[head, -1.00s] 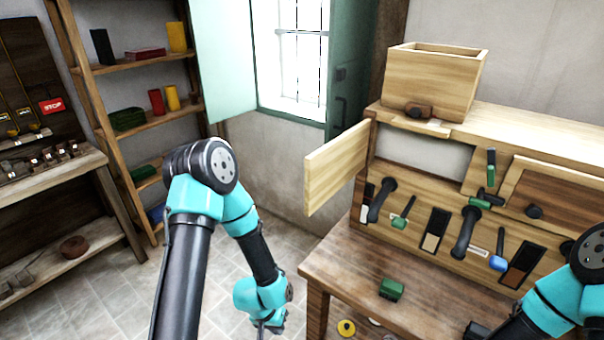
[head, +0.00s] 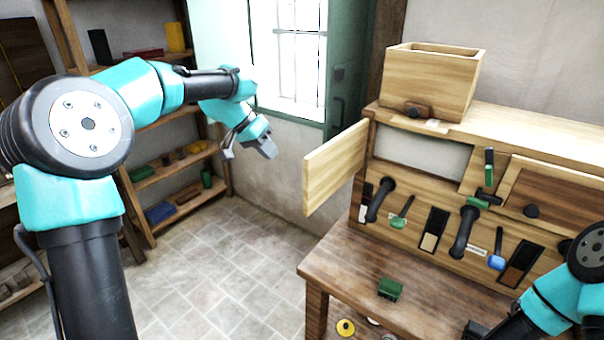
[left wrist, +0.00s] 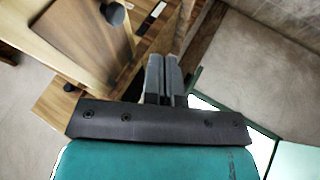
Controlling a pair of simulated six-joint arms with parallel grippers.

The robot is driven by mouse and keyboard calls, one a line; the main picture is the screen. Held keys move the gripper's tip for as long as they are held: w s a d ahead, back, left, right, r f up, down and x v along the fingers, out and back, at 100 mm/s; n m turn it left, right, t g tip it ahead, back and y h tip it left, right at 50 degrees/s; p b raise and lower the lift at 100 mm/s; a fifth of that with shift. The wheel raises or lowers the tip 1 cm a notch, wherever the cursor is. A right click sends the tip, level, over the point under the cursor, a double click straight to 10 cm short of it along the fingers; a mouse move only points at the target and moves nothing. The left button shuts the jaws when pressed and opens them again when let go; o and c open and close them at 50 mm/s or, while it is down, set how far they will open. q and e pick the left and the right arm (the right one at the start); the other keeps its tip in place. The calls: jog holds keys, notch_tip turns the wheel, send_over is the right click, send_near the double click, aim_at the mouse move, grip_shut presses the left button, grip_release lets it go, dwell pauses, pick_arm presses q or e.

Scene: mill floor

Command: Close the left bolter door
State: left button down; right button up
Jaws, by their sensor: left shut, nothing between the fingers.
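The left bolter door (head: 335,168) stands open in the head view, swung out to the left of the bolter front with its pale side showing. The opening (head: 425,155) beside it is uncovered. My left gripper (head: 262,145) is shut and empty, left of the door and apart from it, in front of the window wall. In the left wrist view the shut fingers (left wrist: 163,78) point up the picture. A framed brown panel (left wrist: 85,35) with a dark knob (left wrist: 112,13), seemingly the door's outer face, lies left of them. My right gripper's fingers are not visible.
The closed right door (head: 555,195) is on the same bolter front. Dark handles (head: 465,232) and levers jut out below the opening. A wooden box (head: 435,85) stands on top. A green block (head: 390,288) lies on the table (head: 340,262). Floor left of the table is free.

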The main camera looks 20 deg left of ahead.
pick_arm(q)
jog(key=shift+s+a+r, duration=0.1)
jog(key=shift+s+r, duration=0.05)
jog(key=shift+r, duration=0.5)
jog(key=shift+s+a+r, duration=0.1)
jog(key=shift+s+r, duration=0.05)
jog(key=shift+r, duration=0.45)
jog(key=shift+f, duration=0.1)
jog(key=w+d+f, duration=0.1)
jog(key=d+f, duration=0.7)
jog(key=d, duration=0.1)
jog(key=shift+w+d, duration=0.2)
jog(key=shift+d, duration=0.05)
jog(key=shift+d, duration=0.1)
